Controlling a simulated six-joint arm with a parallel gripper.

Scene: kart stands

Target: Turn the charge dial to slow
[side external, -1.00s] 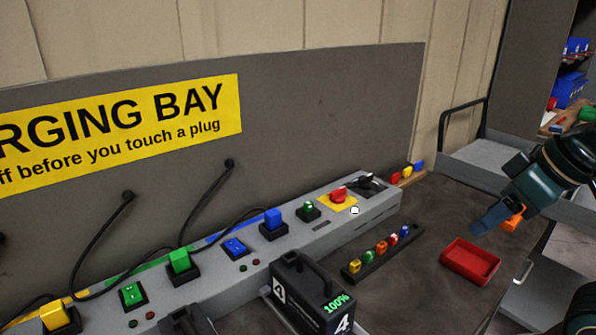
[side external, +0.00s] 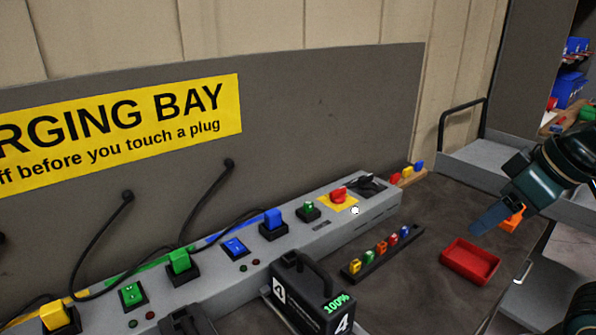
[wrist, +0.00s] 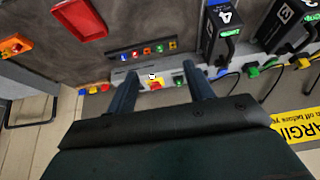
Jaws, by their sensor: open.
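A dark dial-like control (side external: 368,183) sits at the far right end of the grey charging console (side external: 345,222); I take it for the charge dial. Its setting and markings are too small to read. Beside it is a red knob (side external: 338,194) on a yellow plate, also in the wrist view (wrist: 156,84). My gripper (side external: 480,222) is in the air at the right of the side view, well apart from the console. In the wrist view my gripper (wrist: 163,76) has its two fingers spread with nothing between them. The left finger seems to hide the dark dial there.
A red tray (side external: 470,262) and an orange object (side external: 512,220) are on the dark bench. A rack (side external: 382,254) of small coloured pieces lies before the console. A black battery (side external: 308,293) reading 100% stands at the front. Plugs and cables line the console.

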